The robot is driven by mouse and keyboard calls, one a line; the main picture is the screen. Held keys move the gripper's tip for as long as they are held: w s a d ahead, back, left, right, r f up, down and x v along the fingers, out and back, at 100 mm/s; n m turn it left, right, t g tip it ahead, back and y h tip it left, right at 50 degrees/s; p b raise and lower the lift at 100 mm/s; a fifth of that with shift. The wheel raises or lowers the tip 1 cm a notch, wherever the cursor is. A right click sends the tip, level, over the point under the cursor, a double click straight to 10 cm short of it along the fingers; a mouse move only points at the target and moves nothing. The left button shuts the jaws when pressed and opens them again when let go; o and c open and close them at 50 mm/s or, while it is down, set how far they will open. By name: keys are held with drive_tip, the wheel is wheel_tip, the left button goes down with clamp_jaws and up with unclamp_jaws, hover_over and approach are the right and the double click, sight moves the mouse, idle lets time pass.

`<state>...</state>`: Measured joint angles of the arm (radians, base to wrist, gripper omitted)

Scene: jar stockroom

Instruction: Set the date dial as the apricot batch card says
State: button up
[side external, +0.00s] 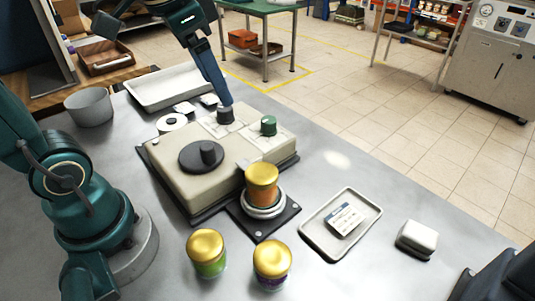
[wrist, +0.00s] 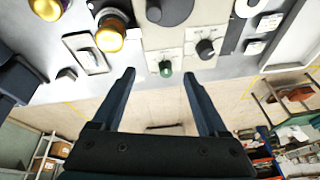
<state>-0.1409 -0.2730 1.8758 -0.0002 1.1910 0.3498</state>
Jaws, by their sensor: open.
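A beige control box (side external: 178,180) on the metal table carries a large black dial (side external: 207,157), a dark grey knob (side external: 225,115) and a green knob (side external: 268,125). Both knobs sit on pale marked plates; the markings are too small to read. The green knob (wrist: 165,68) and grey knob (wrist: 206,49) also show in the wrist view. My gripper (wrist: 159,76) is open and empty; in that view the green knob shows between and just beyond its fingertips. A printed card (side external: 345,218) lies in a shallow tray (side external: 316,240); its text is unreadable.
A gold-lidded orange jar (side external: 262,185) stands on a round holder before the box. Two more gold-lidded jars (side external: 206,252) (side external: 272,262) stand near the front. A white block (side external: 417,238) is at right. A grey bowl (side external: 89,107) and long tray (side external: 170,88) stand at back left.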

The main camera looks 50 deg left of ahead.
sight(224, 108)
drive_tip(key=w+a+f+g, duration=0.1)
drive_tip(key=w+a+f, duration=0.1)
drive_tip(key=a+f, duration=0.1)
drive_tip(key=w+a+f+n+g, duration=0.1)
drive_tip(key=w+a+f, duration=0.2)
drive_tip(key=a, duration=0.1)
drive_tip(key=w+a+f+g, duration=0.2)
drive_tip(key=w+a+f, duration=0.1)
drive_tip(key=a, duration=0.1)
drive_tip(key=shift+w+a+f+n+h, duration=0.1)
drive_tip(key=shift+a+n+h, duration=0.15)
drive_tip(key=shift+n+h, duration=0.05)
drive_tip(key=shift+f, duration=2.35)
drive_tip(key=shift+c, duration=0.3)
clamp_jaws()
